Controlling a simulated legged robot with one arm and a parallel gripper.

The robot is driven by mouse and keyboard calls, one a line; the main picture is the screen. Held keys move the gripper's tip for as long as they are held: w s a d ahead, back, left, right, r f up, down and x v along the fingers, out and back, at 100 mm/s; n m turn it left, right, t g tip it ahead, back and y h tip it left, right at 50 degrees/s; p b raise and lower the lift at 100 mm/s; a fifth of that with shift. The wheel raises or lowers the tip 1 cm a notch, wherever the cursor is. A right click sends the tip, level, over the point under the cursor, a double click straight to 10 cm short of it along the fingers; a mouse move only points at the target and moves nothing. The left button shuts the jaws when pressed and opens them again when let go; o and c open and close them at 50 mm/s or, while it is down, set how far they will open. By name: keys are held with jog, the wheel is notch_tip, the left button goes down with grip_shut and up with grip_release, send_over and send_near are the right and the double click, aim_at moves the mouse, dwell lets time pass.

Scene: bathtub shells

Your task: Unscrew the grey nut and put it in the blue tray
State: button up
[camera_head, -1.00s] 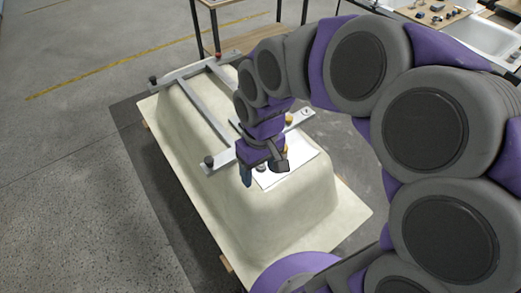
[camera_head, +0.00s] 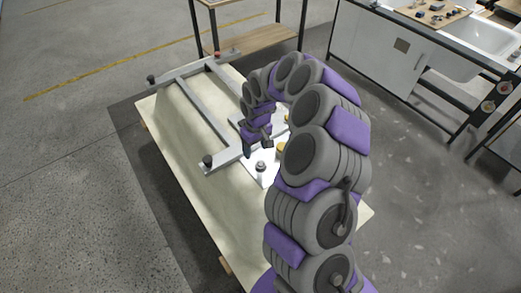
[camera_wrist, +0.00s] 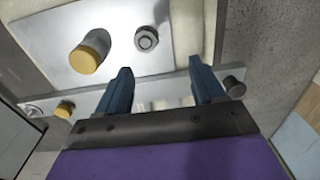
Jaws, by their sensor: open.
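The grey nut (camera_wrist: 146,39) sits on a stud on the white plate (camera_wrist: 120,15) in the wrist view. It also shows on the plate in the head view (camera_head: 261,167). My gripper (camera_wrist: 162,82) is open and empty, with its two blue fingers spread. In the wrist view the nut lies beyond the fingertips, apart from them and between their directions. In the head view my gripper (camera_head: 257,150) is above the plate, just behind the nut.
A yellow-capped post (camera_wrist: 88,50) stands beside the nut. A metal frame with dark knobs (camera_head: 207,160) lies across the cream shell (camera_head: 180,165). A wooden-topped table (camera_head: 255,38) stands behind, and a sink bench (camera_head: 410,60) at the back right.

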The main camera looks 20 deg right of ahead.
aim_at(261, 164)
jog(key=d+f, duration=0.1)
jog(key=w+d+f, duration=0.1)
jog(key=f, duration=0.1)
jog(key=shift+d+f, duration=0.1)
jog(key=shift+f, duration=0.05)
jog(key=shift+s+f+b, duration=0.1)
jog(key=shift+f+b, duration=1.1)
jog(key=shift+f, duration=2.7)
jog(key=shift+p, duration=0.4)
jog(key=shift+c, duration=0.3)
